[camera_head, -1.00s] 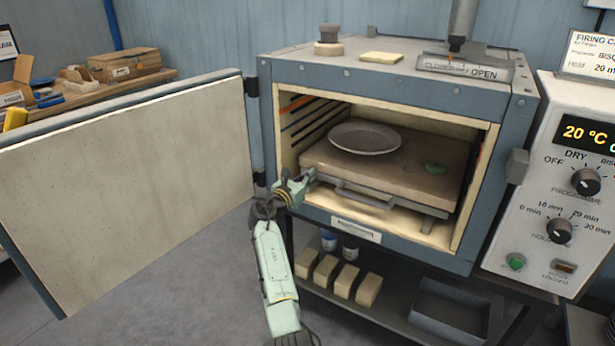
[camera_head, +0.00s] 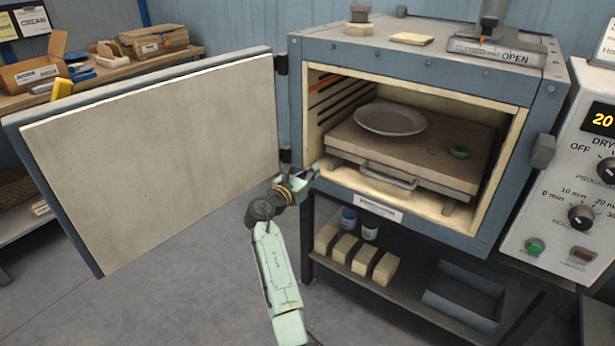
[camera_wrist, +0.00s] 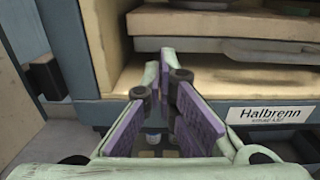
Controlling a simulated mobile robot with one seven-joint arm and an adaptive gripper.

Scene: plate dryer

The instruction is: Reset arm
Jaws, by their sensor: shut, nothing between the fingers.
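My gripper (camera_head: 313,174) is at the front left edge of the kiln's opening, outside the chamber. In the wrist view its fingers (camera_wrist: 165,75) are together at the tips with nothing between them. The arm reaches up from the bottom of the head view. The kiln (camera_head: 420,52) stands open, its door (camera_head: 150,160) swung out to the left. Inside, a shelf slab (camera_head: 440,160) with a front handle (camera_head: 388,176) carries a grey plate (camera_head: 390,118) and a small green thing (camera_head: 459,152).
The open door is close on the arm's left. Below the kiln, a rack holds several cream blocks (camera_head: 362,258), two jars (camera_head: 349,218) and a grey tray (camera_head: 462,295). A control panel (camera_head: 575,180) stands at right. A bench (camera_head: 120,70) is at back left. Floor at lower left is clear.

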